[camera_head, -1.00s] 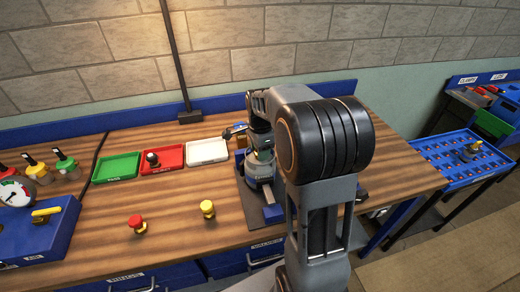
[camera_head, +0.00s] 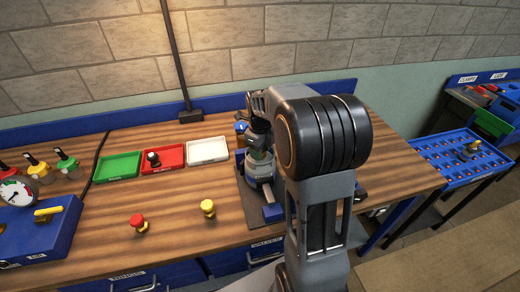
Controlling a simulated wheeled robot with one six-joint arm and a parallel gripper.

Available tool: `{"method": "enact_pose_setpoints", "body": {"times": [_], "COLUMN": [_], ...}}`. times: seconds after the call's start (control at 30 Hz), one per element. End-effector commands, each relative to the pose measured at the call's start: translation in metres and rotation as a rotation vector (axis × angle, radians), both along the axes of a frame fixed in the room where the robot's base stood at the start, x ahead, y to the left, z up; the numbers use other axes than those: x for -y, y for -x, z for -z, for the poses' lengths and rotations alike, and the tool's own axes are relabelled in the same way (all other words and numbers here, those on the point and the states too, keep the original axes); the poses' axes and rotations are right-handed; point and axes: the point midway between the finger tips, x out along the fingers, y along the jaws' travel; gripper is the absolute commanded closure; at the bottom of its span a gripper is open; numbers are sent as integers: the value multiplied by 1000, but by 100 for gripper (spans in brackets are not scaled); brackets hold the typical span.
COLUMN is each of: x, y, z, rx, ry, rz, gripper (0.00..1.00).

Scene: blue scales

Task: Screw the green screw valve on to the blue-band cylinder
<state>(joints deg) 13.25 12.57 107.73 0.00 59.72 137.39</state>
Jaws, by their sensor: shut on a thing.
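A grey cylinder (camera_head: 259,168) stands upright in a blue and grey fixture (camera_head: 272,212) on a dark base plate on the bench. Its band is hard to make out. My arm reaches over from the right, and my gripper (camera_head: 258,142) points down just above the cylinder's top. The gripper is shut on a small part with a little green showing, which looks like the green screw valve (camera_head: 257,152). It is mostly hidden by the gripper and too small to tell whether it touches the cylinder or is seated straight.
Green (camera_head: 118,167), red (camera_head: 172,165) and white (camera_head: 207,151) trays stand left of the fixture. A red knob (camera_head: 138,223) and a yellow knob (camera_head: 208,209) stand in front. A gauge box (camera_head: 40,230) is at far left. A blue rack (camera_head: 460,160) is at right.

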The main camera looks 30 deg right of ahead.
Motion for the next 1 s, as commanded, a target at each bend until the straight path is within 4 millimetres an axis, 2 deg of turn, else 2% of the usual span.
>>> {"method": "enact_pose_setpoints", "body": {"times": [0.07,0.1,0.4,0.67,0.77,1.0], "x": [0,0,0,0,0,0], "y": [0,0,0,-1,-1,-1], "z": [0,0,0,-8,-22,-71], "rx": [0,0,0,4,8,5], "ry": [0,0,0,1,1,2], "rz": [-1,-2,-3,-4,-4,-4], "gripper": [85,54,28,28,28,28]}}
